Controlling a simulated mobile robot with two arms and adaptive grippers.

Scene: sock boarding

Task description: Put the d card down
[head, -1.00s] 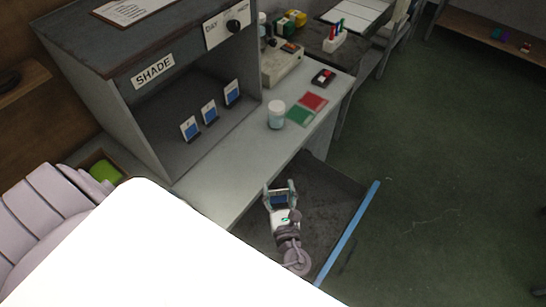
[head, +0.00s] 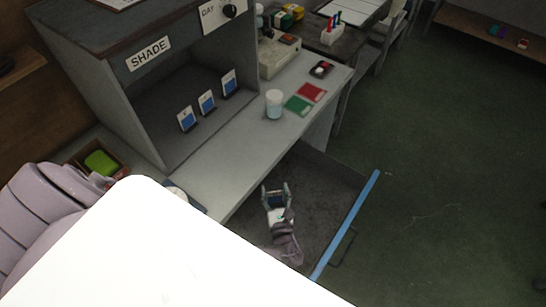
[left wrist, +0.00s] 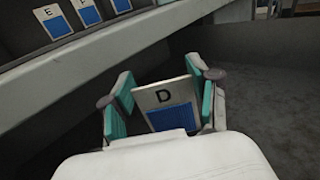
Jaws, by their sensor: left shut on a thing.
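The d card (left wrist: 166,104) is white with a black D over a blue patch. My left gripper (left wrist: 160,100) is shut on it, a finger on each side, with the card upright and slightly tilted in the left wrist view. Whether the card touches the drawer floor cannot be told. My right gripper is not in view.
Three blue-and-white cards, such as one (head: 187,119), stand in a row in the SHADE booth (head: 120,95). The counter (head: 225,165) holds a white jar (head: 274,103), a green card (head: 298,106) and a red card (head: 311,92).

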